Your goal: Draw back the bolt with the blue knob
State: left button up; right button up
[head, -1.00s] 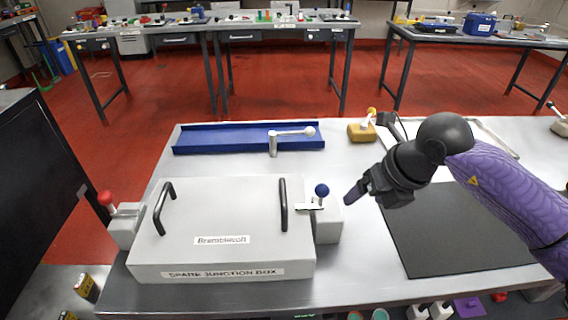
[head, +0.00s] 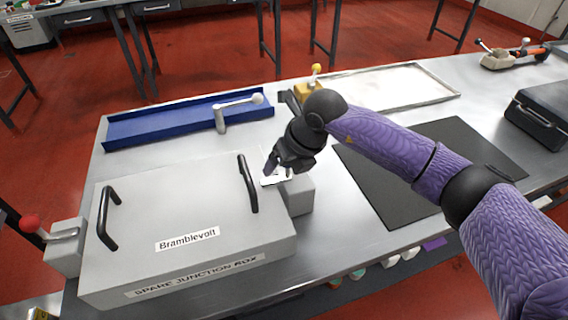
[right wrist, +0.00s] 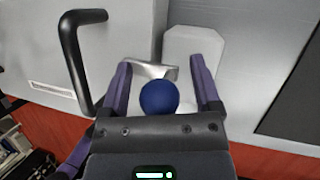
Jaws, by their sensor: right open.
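The blue knob (right wrist: 159,98) shows in the right wrist view between the two purple fingers of my right gripper (right wrist: 162,72). The fingers are apart, with a gap on each side of the knob. In the head view my right gripper (head: 274,166) is over the bolt's grey block (head: 298,194) at the right side of the junction box, and it hides the knob. The grey box (head: 180,225), labelled Bramblevolt, has two black handles. My left gripper is not in view.
A red-knobbed bolt (head: 30,223) is at the box's left side. A blue tray (head: 165,125) with a grey lever (head: 222,115) lies behind the box. A dark mat (head: 430,170) lies under my right arm. A black case (head: 540,120) stands at the right.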

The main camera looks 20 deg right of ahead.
grip_shut()
dwell(0.3)
dwell(0.4)
dwell(0.3)
jog(key=shift+w+d, duration=0.1)
jog(key=shift+d, duration=2)
grip_release()
